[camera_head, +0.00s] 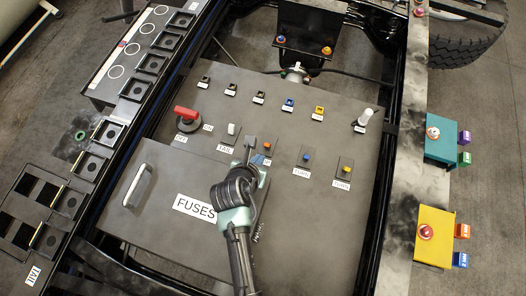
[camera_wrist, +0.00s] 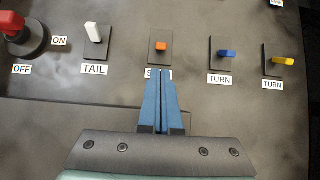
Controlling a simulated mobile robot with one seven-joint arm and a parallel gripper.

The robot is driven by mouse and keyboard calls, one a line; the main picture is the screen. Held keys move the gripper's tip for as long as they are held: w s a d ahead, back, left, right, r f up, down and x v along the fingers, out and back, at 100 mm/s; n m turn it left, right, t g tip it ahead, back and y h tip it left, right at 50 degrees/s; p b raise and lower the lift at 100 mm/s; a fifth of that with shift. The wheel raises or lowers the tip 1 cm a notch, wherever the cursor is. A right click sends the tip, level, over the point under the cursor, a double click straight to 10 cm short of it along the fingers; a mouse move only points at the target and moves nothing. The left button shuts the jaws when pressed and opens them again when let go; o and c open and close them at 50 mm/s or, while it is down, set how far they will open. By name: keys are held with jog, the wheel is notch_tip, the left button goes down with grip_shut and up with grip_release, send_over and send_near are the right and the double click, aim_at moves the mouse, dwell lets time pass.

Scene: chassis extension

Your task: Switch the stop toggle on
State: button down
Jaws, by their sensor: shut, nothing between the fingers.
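The stop toggle (camera_wrist: 161,46) is a small orange lever on a dark plate, in the middle of the row in the wrist view. Its label is mostly covered by my fingers, with only an "S" showing. In the head view the orange toggle (camera_head: 266,147) sits just right of my gripper (camera_head: 252,146). In the wrist view my gripper (camera_wrist: 160,74) is shut and empty, its blue fingertips just below the toggle's plate. I cannot tell whether the fingertips touch the panel.
A white TAIL toggle (camera_wrist: 94,32) stands to the left, beside a red OFF/ON knob (camera_wrist: 12,24). Blue (camera_wrist: 227,53) and yellow (camera_wrist: 283,61) TURN toggles are to the right. A raised FUSES cover (camera_head: 160,212) with a handle (camera_head: 138,186) lies front left.

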aim_at(267, 145)
jog(key=shift+x, duration=3.1)
jog(key=shift+a+r, duration=0.15)
